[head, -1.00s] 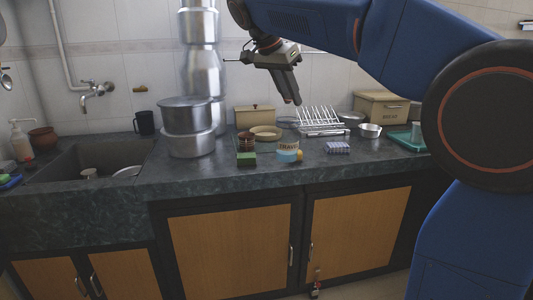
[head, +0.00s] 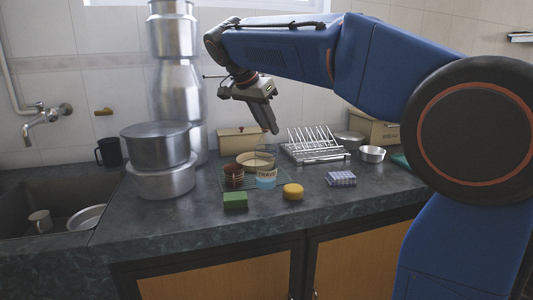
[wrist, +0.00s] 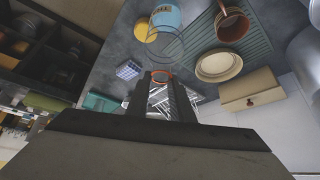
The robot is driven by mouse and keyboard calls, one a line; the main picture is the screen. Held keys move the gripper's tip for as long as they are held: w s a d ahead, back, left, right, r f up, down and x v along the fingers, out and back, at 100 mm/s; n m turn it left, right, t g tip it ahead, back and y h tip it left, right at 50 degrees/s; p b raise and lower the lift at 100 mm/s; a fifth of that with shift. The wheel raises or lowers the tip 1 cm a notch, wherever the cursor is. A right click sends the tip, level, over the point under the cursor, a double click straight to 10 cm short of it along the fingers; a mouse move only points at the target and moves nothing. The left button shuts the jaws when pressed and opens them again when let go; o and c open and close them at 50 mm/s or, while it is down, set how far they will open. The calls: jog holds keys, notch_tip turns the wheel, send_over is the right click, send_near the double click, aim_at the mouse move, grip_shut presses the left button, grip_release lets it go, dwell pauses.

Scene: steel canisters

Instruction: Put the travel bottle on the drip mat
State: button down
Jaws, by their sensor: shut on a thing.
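The travel bottle (head: 266,179) has a blue lower part with a TRAVEL label and a clear upper part. It also shows in the wrist view (wrist: 166,15), with an orange-red ring between my fingers. My gripper (head: 273,131) points down above the bottle and is shut on its top end; the grip is partly unclear. The green ribbed drip mat (head: 221,181) lies on the counter and shows in the wrist view (wrist: 262,42). In the head view the bottle overlaps the mat's right side; I cannot tell whether it touches the mat.
A red-brown cup (head: 234,176) and a cream dish (head: 247,158) are at the mat. A dish rack (head: 315,150) stands behind right. Steel pots (head: 163,182) stand left.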

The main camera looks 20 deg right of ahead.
aim_at(268, 142)
jog(key=shift+f, duration=2.75)
jog(key=c, duration=1.6)
grip_release()
jog(key=shift+o, duration=0.2)
jog(key=v, duration=1.2)
jog(key=shift+s, duration=0.1)
